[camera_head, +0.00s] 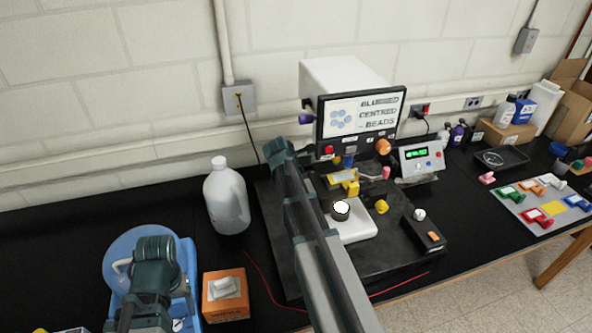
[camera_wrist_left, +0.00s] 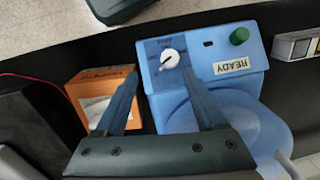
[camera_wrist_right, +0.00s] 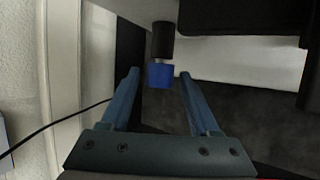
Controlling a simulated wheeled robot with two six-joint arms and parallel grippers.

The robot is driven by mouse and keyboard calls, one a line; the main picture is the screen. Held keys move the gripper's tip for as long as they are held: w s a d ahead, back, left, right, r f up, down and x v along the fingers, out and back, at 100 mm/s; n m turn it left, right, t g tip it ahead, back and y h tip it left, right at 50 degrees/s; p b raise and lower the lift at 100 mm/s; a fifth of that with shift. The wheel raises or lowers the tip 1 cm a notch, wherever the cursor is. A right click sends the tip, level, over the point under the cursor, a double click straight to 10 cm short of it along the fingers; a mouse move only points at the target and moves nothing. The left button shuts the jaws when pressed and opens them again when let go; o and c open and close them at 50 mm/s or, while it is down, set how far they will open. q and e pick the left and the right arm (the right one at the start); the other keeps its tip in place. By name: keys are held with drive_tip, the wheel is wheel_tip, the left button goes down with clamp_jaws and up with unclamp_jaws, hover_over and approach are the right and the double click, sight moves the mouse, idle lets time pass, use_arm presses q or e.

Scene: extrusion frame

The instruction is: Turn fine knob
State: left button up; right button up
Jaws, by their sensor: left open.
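The instrument has a white housing and a screen (camera_head: 362,115) that reads CENTRED and BEADS under a blurred word. A purple knob (camera_head: 306,119) is at its left side, an orange knob (camera_head: 384,146) at its lower right and a blue knob (camera_head: 348,161) below. No readable label shows which is the fine knob. My right gripper (camera_wrist_right: 159,74) is open, with a blue knob on a black stem (camera_wrist_right: 160,75) between its fingers in view, clear of both. My left gripper (camera_wrist_left: 160,74) is open and empty above the blue device (camera_wrist_left: 205,60) marked READY.
A white jug (camera_head: 227,196) and an orange box (camera_head: 226,296) stand left of the instrument. A controller with a green display (camera_head: 422,159) is to its right. Farther right are a dark tray (camera_head: 502,158) and a board with coloured pieces (camera_head: 545,203). The back left bench is clear.

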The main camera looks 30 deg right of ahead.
drive_tip(key=shift+o, duration=0.4)
drive_tip(key=shift+r, duration=0.1)
drive_tip(key=shift+s+a+r+p, duration=0.1)
drive_tip(key=shift+r+p, duration=0.1)
drive_tip(key=shift+p, duration=0.1)
drive_tip(key=p+v, duration=1)
drive_tip(key=v, duration=0.3)
drive_tip(key=shift+a+f, duration=0.1)
drive_tip(key=shift+a, duration=0.05)
idle(1.9)
